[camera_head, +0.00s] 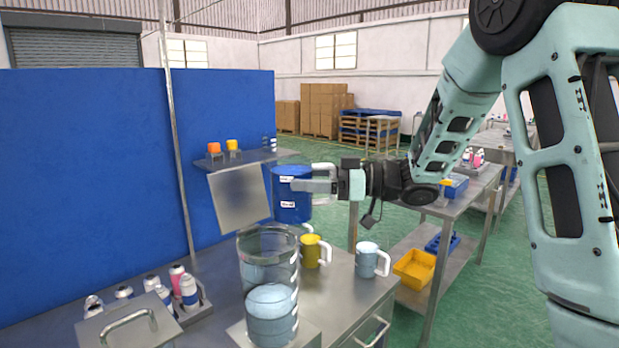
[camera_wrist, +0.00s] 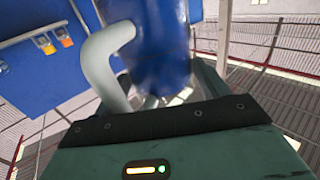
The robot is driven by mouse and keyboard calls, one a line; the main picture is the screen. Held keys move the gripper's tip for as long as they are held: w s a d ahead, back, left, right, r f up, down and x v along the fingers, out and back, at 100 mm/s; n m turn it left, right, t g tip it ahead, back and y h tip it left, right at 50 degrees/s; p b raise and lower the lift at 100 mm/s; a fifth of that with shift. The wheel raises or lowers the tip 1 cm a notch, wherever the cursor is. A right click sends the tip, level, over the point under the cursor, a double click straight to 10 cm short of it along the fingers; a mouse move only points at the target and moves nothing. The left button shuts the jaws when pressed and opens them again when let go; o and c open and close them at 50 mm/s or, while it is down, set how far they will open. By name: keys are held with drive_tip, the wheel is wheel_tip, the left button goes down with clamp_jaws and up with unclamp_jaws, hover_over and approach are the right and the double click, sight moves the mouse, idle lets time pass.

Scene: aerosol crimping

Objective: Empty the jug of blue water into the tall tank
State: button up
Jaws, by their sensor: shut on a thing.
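The blue jug (camera_head: 293,203) is held in the air above and slightly behind the tall tank (camera_head: 256,262). It looks about upright in the head view, its pale handle on the right. My gripper (camera_head: 318,186) is shut on that handle. I cannot see the water inside the jug.
A yellow mug (camera_head: 311,252) and a pale blue mug (camera_head: 367,262) stand on the bench right of the tank. A rack of several cans (camera_head: 188,290) and a metal lid with a handle (camera_head: 127,325) are at the left. A shelf (camera_head: 245,160) with orange-topped items is behind.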

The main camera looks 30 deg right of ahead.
drive_tip(key=shift+f+b, duration=0.8)
drive_tip(key=shift+f, duration=0.15)
drive_tip(key=shift+r+p, duration=0.3)
drive_tip(key=shift+p, duration=0.2)
drive_tip(key=shift+s+d+r+n+g+h+p, duration=0.15)
drive_tip(key=shift+r+g+h+p, duration=0.25)
drive_tip(key=shift+p, duration=0.45)
drive_tip(key=shift+w+d+r+n+g+h+p, duration=0.15)
drive_tip(key=shift+r+h+p, duration=0.1)
drive_tip(key=shift+h+p, duration=0.5)
drive_tip(key=shift+s+r+g+h+p, duration=0.1)
drive_tip(key=shift+r+g+h+p, duration=0.35)
drive_tip(key=shift+p, duration=0.8)
drive_tip(key=shift+r+n+h+p, duration=0.4)
drive_tip(key=shift+h+p, duration=0.5)
drive_tip(key=shift+p, duration=0.15)
drive_tip(key=shift+a+g+h+p, duration=0.15)
drive_tip(key=shift+g+h+p, duration=0.45)
drive_tip(key=shift+h+p, duration=0.1)
drive_tip(key=shift+a+f+n+g+h, duration=0.3)
drive_tip(key=shift+f+h, duration=0.3)
drive_tip(key=shift+h, duration=0.2)
drive_tip(key=shift+w+a+f+g+h+p, duration=0.2)
drive_tip(key=shift+a+f+g+h+p, duration=0.1)
drive_tip(key=shift+h+p, duration=0.6)
